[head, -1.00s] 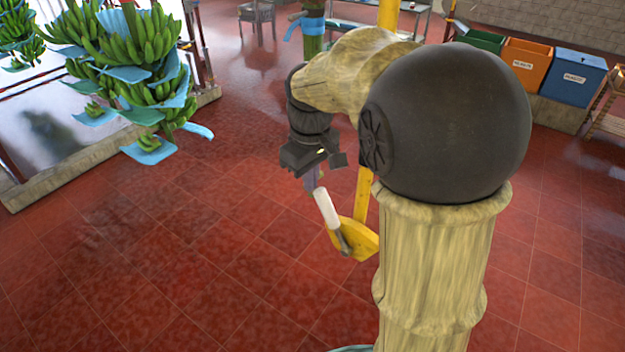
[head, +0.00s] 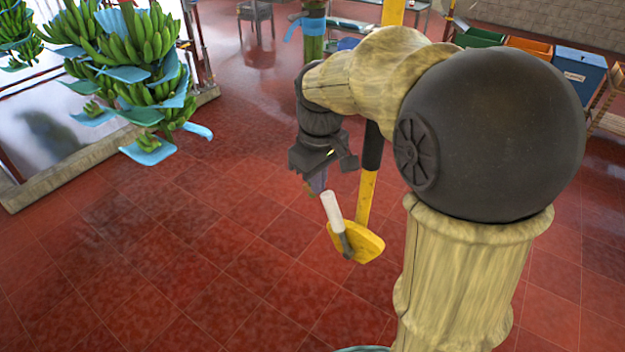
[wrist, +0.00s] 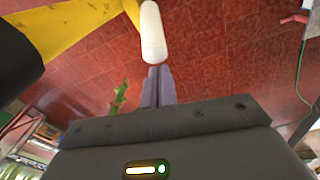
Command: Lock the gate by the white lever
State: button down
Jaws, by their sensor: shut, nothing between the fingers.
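The white lever (head: 332,211) stands tilted on a yellow plate (head: 362,243) beside a yellow post (head: 367,195), with its top leaning left. My gripper (head: 319,188) points down just above the lever's upper end. The lever also shows in the wrist view (wrist: 152,32), straight ahead of the fingertips. My gripper's purple-grey fingers (wrist: 159,70) are together there, with nothing between them. The fingertips are very close to the lever's rounded end; I cannot tell whether they touch it. The yellow post or bar (wrist: 80,28) crosses the upper left of the wrist view.
Banana bunches (head: 150,60) with blue sheets hang at the left, near a low-walled basin (head: 90,140). An orange bin (head: 530,50) and a blue bin (head: 580,75) stand at the back right. The red tiled floor (head: 200,270) is open at front left.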

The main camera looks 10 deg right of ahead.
notch_tip(320, 180, up, 9)
jog(key=a+b, duration=0.1)
jog(key=shift+w+r, duration=0.2)
jog(key=shift+w, duration=0.25)
jog(key=shift+f, duration=0.1)
